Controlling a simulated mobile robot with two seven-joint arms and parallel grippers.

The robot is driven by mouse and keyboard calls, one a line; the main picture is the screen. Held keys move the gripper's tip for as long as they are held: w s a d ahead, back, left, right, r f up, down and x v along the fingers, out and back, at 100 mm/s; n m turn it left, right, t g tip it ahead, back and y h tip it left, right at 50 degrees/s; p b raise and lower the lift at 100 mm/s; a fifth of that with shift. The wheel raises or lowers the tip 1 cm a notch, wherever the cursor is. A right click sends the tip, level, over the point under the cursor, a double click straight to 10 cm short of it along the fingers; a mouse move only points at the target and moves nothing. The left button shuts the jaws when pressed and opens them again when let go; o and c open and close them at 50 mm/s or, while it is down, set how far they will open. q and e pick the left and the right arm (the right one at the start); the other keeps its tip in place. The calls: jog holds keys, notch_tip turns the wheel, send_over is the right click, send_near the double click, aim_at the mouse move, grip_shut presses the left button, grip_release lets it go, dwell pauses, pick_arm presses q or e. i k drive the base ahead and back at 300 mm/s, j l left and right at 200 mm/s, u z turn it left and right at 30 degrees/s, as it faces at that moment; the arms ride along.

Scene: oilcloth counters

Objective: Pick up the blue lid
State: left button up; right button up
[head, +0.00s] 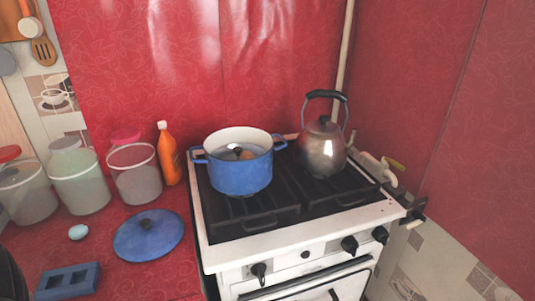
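The blue lid (160,243) lies flat on the red counter, left of the stove, with its dark knob facing up. The blue pot (242,176) stands uncovered on the stove's left rear area, with some pale and brown things inside that I cannot make out. Neither of my grippers shows in the head view, so I see nothing holding or touching the lid.
The white stove (300,245) carries a metal kettle (321,152). Behind the lid stand an orange bottle (167,158) and several jars (136,178). A pale egg-like thing (78,232) and a blue block with holes (67,283) lie left of the lid.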

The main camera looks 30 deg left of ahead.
aim_at(148, 235)
jog(key=u, duration=2)
